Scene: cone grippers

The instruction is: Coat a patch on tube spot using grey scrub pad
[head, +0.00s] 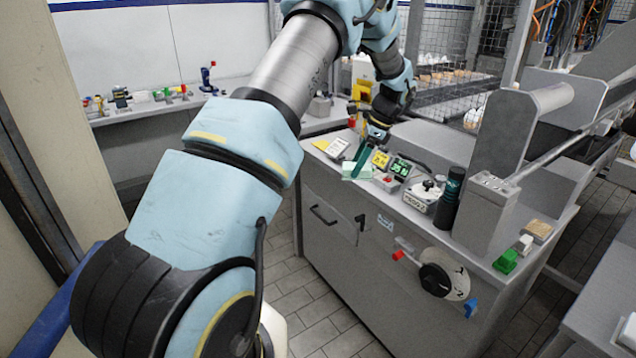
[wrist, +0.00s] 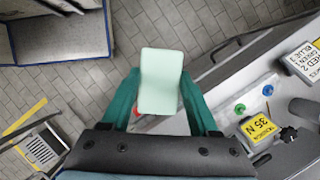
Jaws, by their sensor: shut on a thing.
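My gripper (wrist: 163,100) has teal fingers and is shut on a pale grey-green rectangular pad (wrist: 161,80), which may be the scrub pad. In the head view my gripper (head: 362,158) is at the left front edge of the grey machine bench, with the pad (head: 354,171) at its fingertips. The wrist view shows the pad over the tiled floor, beside the bench edge. I cannot make out a marked tube spot. A grey roller tube (head: 553,97) lies at the right of the machine, well away from my gripper.
The bench (head: 330,225) carries a yellow label (head: 380,159), a green display (head: 400,167), a white-topped device (head: 424,194) and a dark cylinder (head: 449,197). A green block (head: 505,261) and a tan block (head: 539,231) sit at its right end. Tiled floor is clear in front.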

